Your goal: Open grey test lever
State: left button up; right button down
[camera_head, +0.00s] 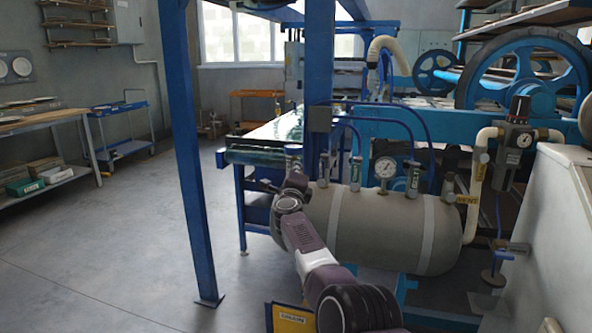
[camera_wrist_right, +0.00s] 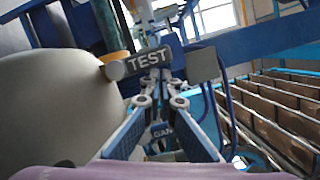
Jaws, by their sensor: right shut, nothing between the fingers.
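The grey test lever (camera_wrist_right: 150,60) shows in the right wrist view as a dark grey bar with white TEST lettering. It lies across the picture, tilted up to the right, on a round fitting at the tank's end. My right gripper (camera_wrist_right: 158,78) is shut and empty, its fingertips just below the bar in the picture. I cannot tell whether they touch it. In the head view my right arm reaches to the left end of the beige tank (camera_head: 370,225); the fingertips and lever are hard to make out there. My left gripper is not in view.
A blue post (camera_head: 188,150) stands left of the tank. A pressure gauge (camera_head: 385,167) and several valves and blue hoses sit on top of the tank. A white pipe (camera_head: 475,190) runs at its right. The floor (camera_head: 110,250) at left is clear.

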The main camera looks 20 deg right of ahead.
jog(key=shift+a+r, duration=0.15)
dwell(0.4)
notch_tip(320, 180, up, 10)
dwell(0.6)
